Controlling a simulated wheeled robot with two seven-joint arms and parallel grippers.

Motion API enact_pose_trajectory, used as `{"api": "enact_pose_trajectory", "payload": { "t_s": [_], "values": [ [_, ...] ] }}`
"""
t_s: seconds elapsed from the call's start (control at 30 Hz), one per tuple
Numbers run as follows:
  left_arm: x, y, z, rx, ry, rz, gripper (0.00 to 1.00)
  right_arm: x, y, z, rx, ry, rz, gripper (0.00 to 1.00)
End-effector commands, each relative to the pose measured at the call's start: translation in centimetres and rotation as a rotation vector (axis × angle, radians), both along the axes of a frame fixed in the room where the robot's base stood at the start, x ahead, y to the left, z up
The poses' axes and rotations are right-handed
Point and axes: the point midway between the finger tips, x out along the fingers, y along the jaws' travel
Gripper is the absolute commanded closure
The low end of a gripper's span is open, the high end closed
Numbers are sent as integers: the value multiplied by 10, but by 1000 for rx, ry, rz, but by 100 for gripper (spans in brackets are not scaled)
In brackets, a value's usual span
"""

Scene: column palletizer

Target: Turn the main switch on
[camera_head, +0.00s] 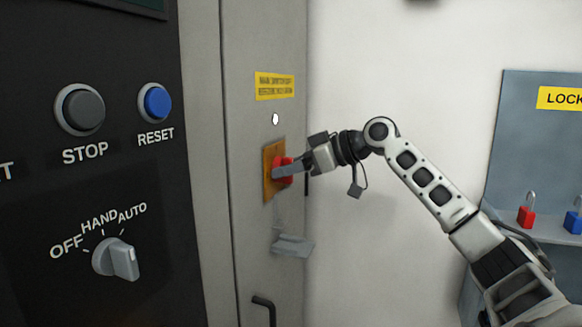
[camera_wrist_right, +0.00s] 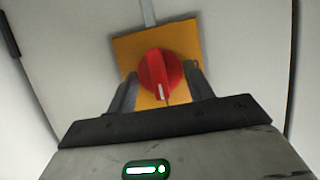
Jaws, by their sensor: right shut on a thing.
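The main switch is a red rotary knob (camera_wrist_right: 160,76) on a yellow-orange plate (camera_wrist_right: 188,42), with a white mark on the knob's face. In the head view the red knob (camera_head: 286,168) and its plate (camera_head: 268,172) are on the grey cabinet side, under a yellow label (camera_head: 274,86). My right gripper (camera_head: 285,170) is at the knob, partly covering it. In the right wrist view the right gripper's fingers (camera_wrist_right: 160,92) are on either side of the knob, shut on it. The white mark points toward the gripper's palm. My left gripper is not in view.
The control panel at left has a STOP button (camera_head: 80,109), a blue RESET button (camera_head: 155,102) and an OFF-HAND-AUTO selector (camera_head: 116,259). A small grey bracket (camera_head: 292,246) and a dark handle (camera_head: 265,309) are below the switch. Red (camera_head: 526,216) and blue (camera_head: 573,221) padlocks are at right.

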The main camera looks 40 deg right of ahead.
Motion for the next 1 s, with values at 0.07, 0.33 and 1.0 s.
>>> {"api": "enact_pose_trajectory", "payload": {
  "t_s": [0.07,0.33,1.0],
  "values": [
    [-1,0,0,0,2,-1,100,0,0,-1,3,2,1,71],
    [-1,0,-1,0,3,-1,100,0,0,-1,1,1,1,40],
    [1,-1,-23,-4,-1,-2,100,-39,-21,11,-3,0,-3,27]
  ]
}}
